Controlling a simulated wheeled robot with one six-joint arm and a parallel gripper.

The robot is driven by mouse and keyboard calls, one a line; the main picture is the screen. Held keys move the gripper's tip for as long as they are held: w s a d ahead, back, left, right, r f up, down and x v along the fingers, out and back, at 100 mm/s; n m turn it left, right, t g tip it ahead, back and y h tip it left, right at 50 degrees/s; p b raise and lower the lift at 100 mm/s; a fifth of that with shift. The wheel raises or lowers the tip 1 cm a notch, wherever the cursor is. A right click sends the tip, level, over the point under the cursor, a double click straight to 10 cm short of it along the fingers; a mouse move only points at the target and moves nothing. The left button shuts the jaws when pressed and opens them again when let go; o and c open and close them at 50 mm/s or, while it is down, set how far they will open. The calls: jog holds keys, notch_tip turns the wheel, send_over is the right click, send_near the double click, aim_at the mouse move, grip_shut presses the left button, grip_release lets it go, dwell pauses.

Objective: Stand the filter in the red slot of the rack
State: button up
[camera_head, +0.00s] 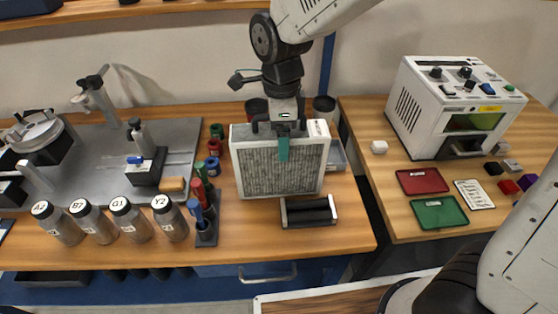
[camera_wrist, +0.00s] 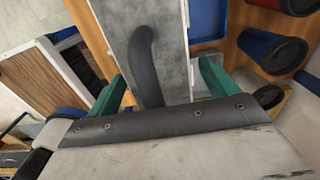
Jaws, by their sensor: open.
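The filter (camera_head: 262,166) is a large grey textured panel in a white frame, upright near the middle of the bench with its face toward the head camera. My gripper (camera_head: 284,140) is over its top edge; one green finger hangs in front of the face, and the other is hidden. In the wrist view, the green fingers of my gripper (camera_wrist: 160,85) are spread apart, with a grey surface and a black curved handle (camera_wrist: 146,60) between them. I cannot clearly make out a rack with a red slot; the filter may hide it.
A black-and-white holder (camera_head: 309,211) lies in front of the filter. A dark stand (camera_head: 206,234) with coloured handles, several coloured cups (camera_head: 214,147) and labelled bottles (camera_head: 128,221) are to the left. A red tray (camera_head: 422,181) and green tray (camera_head: 438,212) lie on the right table.

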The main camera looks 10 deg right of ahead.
jog(key=shift+f, duration=0.2)
grip_shut()
jog(key=shift+r, duration=0.1)
